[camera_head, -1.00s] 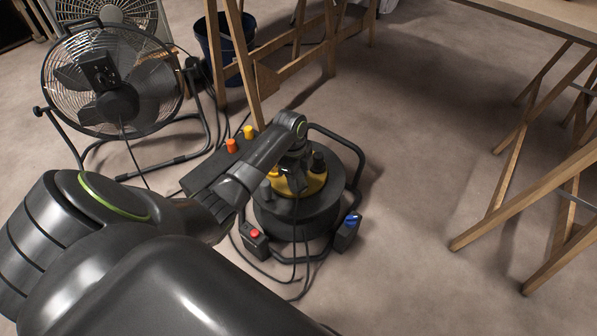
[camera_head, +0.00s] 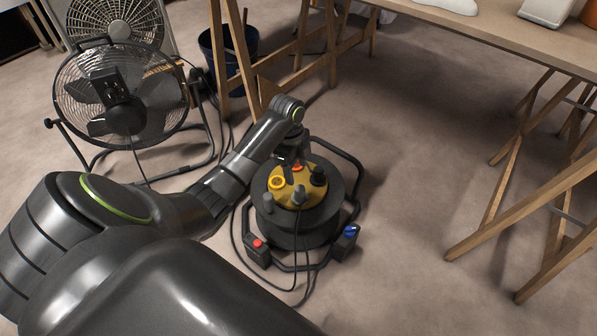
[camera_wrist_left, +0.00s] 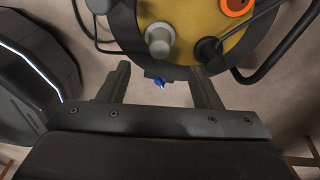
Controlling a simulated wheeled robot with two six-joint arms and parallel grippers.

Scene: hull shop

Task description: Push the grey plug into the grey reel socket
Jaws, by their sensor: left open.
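The reel (camera_head: 338,202) stands on the floor with a yellow top plate, which also shows in the wrist view (camera_wrist_left: 195,12). The grey plug (camera_head: 299,195) stands upright on the plate, its cable running down the near side; it also shows in the wrist view (camera_wrist_left: 160,41). The grey socket is hidden under the plug, and I cannot tell how deep the plug sits. My left gripper (camera_head: 294,155) hangs over the far side of the reel. In the wrist view its two fingers (camera_wrist_left: 161,84) are open and empty, apart from the plug. My right gripper is not in view.
A black plug (camera_head: 318,175), an orange socket (camera_head: 297,168) and a yellow ring (camera_head: 276,182) share the plate. A grey post (camera_head: 268,200) stands at its left. A fan (camera_head: 122,95) stands left, a wooden trestle table (camera_head: 480,40) right. Floor right of the reel is clear.

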